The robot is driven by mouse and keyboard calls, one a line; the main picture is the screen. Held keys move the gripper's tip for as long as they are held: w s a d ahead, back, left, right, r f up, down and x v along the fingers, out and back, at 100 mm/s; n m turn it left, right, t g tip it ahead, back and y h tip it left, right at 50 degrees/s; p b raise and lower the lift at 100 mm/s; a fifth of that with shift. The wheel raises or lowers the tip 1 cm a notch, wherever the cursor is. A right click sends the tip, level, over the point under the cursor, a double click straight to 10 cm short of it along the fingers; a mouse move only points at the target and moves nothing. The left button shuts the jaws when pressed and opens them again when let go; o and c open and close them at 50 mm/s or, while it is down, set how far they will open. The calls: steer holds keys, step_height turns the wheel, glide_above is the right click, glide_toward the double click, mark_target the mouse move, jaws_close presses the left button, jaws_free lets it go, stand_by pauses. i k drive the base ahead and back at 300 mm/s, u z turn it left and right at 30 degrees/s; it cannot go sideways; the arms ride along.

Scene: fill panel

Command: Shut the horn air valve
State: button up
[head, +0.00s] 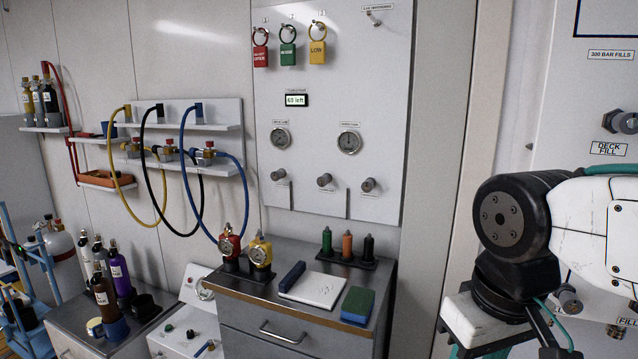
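I cannot tell for sure which fitting is the horn air valve, as the small labels are too blurred to read. A small valve (374,18) sits at the top right of the white panel (340,100), below a small label. Three round knobs, a left one (278,175), a middle one (324,180) and a right one (368,185), stick out low on the same panel. My arm (510,220) is at the right, apart from the panel. My gripper is not in view.
Red, green and yellow tags (288,53) hang on the panel above a display (296,100) and two gauges. A cabinet (290,312) below carries gauges, a notepad, a sponge and bottles. Hoses (183,170) hang at left. A right-hand panel (560,110) reads "DECK FILL".

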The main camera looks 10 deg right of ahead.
mark_target(322, 181)
steer(key=k, duration=0.45)
steer(key=u, duration=0.65)
steer(key=i, duration=0.8)
steer(key=z, duration=0.55)
steer(key=k, duration=0.45)
steer(key=u, duration=1.55)
steer(key=i, duration=0.65)
steer(key=z, duration=0.75)
steer(key=i, duration=0.4)
steer(key=z, duration=0.45)
